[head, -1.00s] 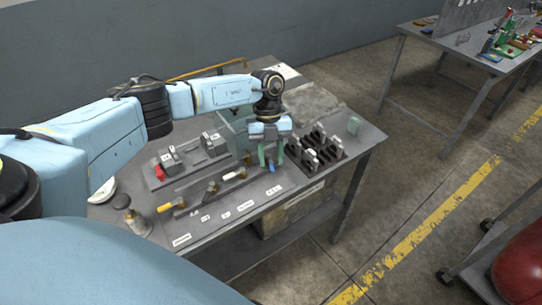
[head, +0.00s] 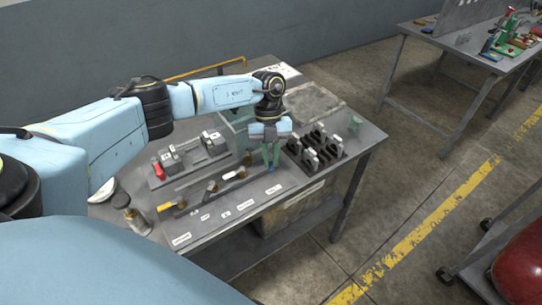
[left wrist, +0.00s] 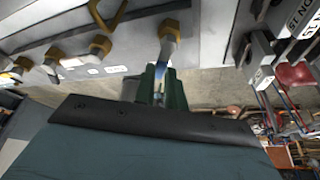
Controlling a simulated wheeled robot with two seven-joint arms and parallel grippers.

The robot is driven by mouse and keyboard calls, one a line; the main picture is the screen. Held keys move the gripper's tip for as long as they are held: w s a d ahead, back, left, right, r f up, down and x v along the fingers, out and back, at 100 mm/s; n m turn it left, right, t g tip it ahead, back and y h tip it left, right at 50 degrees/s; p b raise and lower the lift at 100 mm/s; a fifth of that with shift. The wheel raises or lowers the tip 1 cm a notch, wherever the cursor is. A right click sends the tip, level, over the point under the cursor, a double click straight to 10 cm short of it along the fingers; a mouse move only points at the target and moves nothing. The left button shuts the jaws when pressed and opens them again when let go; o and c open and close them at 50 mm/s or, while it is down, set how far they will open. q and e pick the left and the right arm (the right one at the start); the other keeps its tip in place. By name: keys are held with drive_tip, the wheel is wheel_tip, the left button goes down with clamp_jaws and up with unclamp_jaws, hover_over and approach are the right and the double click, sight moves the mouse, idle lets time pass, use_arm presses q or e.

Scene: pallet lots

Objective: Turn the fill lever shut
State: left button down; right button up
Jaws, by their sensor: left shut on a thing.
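A row of levers runs along a grey rail on the bench panel (head: 258,192), with small white labels in front that are too small to read. My left gripper (head: 270,158) points down at the right end of this row. Its green fingers are closed on a lever with a blue handle, mostly hidden in the head view. In the left wrist view the fingers (left wrist: 160,82) grip the blue-handled lever (left wrist: 165,52) below its brass-coloured pivot. Left of it are levers with a white handle (head: 233,174) and a yellow handle (head: 170,205). My right gripper is out of view.
A dark rack (head: 316,152) with several upright pieces stands close to the right of the gripper. A clamp-like fixture with a red handle (head: 158,168) sits at the left. A brass-coloured canister (head: 137,221) stands near the front left edge.

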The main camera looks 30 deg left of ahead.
use_arm(q)
drive_tip(key=m, duration=0.1)
drive_tip(key=m+y+b, duration=0.1)
drive_tip(key=m, duration=0.1)
drive_tip(key=shift+s+a+m+g, duration=0.2)
drive_tip(key=shift+a+m+g, duration=0.1)
drive_tip(key=shift+a, duration=0.05)
drive_tip(key=m, duration=0.1)
drive_tip(key=a+m+y+b, duration=0.1)
drive_tip(key=m, duration=0.1)
drive_tip(key=shift+s+m+y, duration=0.1)
drive_tip(key=shift+m+y, duration=0.2)
drive_tip(key=m+y, duration=0.1)
drive_tip(key=m, duration=0.1)
drive_tip(key=a+m+y+b, duration=0.1)
drive_tip(key=m, duration=0.2)
drive_tip(key=shift+a, duration=0.15)
drive_tip(key=shift+m, duration=0.3)
drive_tip(key=c, duration=1.5)
unclamp_jaws()
drive_tip(key=shift+o, duration=0.2)
